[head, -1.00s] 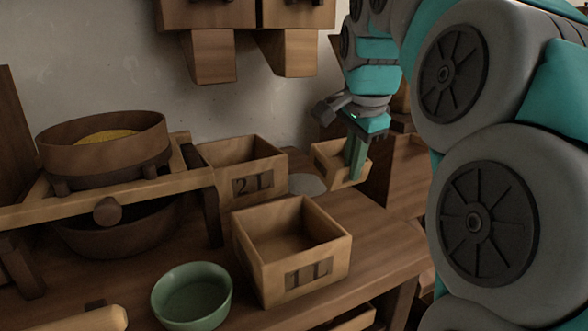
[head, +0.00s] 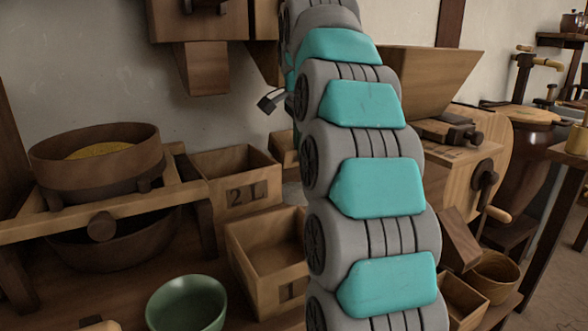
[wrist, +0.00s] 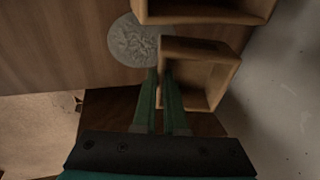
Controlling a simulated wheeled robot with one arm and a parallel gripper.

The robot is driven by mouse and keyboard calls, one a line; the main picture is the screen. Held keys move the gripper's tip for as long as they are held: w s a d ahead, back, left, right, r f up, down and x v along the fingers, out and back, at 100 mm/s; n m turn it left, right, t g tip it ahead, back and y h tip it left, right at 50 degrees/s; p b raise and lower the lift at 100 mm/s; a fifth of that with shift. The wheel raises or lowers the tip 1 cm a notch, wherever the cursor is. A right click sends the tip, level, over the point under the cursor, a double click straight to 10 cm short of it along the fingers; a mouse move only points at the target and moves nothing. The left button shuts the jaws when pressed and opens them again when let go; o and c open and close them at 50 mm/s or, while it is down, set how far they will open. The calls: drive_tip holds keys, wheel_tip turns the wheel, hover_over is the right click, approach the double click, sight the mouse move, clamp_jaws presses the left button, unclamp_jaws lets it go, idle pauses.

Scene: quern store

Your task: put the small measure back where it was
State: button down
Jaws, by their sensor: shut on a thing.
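The small measure, a little open wooden box (wrist: 222,52), is in the wrist view with one wall between the fingers of my gripper (wrist: 161,75), which is shut on it. In the head view only part of the small measure (head: 284,148) shows, right of the 2 L box, and my arm hides the rest and the fingers. I cannot tell whether it touches the bench. A pale round patch (wrist: 137,40) lies on the bench beside it; a sliver of it shows in the head view.
The 2 L box (head: 240,196) stands just left of the small measure. The larger box in front (head: 268,262), its label partly hidden by my arm, and a green bowl (head: 187,303) are nearer. A sieve (head: 97,165) stands left; a wooden mill (head: 468,165) stands right.

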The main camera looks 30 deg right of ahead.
drive_tip(key=shift+w, duration=1.25)
drive_tip(key=shift+f, duration=2.9)
drive_tip(key=shift+w+f, duration=0.15)
drive_tip(key=shift+f, duration=0.25)
drive_tip(key=shift+f, duration=0.1)
drive_tip(key=c, duration=1)
unclamp_jaws()
drive_tip(key=v, duration=0.7)
drive_tip(key=shift+s+a, duration=0.25)
drive_tip(key=shift+s, duration=0.25)
